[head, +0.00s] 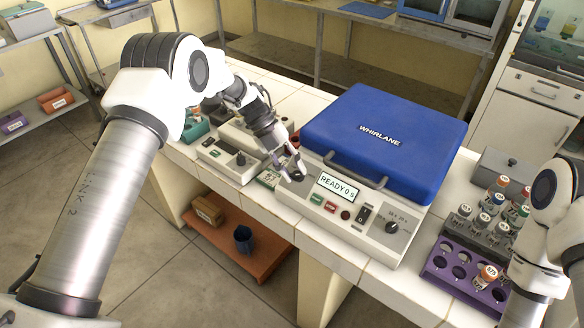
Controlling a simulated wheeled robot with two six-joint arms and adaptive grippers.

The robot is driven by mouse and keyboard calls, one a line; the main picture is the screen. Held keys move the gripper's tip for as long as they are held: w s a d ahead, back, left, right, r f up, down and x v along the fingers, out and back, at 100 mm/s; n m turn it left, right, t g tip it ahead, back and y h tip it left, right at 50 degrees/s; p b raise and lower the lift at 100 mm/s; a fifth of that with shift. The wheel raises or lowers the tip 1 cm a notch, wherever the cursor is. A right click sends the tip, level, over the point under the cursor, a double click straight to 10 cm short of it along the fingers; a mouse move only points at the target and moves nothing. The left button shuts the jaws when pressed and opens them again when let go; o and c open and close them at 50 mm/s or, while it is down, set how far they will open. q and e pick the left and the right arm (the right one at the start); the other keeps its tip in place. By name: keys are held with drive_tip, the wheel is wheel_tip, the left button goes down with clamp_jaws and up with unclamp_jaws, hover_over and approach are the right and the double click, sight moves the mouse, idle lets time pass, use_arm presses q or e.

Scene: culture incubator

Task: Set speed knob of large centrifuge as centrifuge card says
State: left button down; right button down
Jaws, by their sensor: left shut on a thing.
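The large centrifuge (350,236) stands on the white tiled bench with its blue WHIRLANE lid (384,138) closed. Its display (338,187) reads READY 0 s. My left gripper (293,173) is at the left end of its front panel, shut on the speed knob there; the fingers mostly hide the knob and its marks. A second knob (391,227) with time marks sits at the panel's right end. A small card (268,179) lies left of the centrifuge; its writing is too small to read. My right arm enters at the right; its gripper is out of view.
A smaller beige device (229,160) with a black knob stands left of the centrifuge. At right are a purple rack (447,279), a grey rack with capped bottles and a grey lidded box (505,165). An orange-brown shelf (262,262) is below the bench.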

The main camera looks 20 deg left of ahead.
use_arm(q)
drive_tip(key=c, duration=0.9)
unclamp_jaws()
drive_tip(key=v, duration=1.2)
drive_tip(key=shift+d+r, duration=0.1)
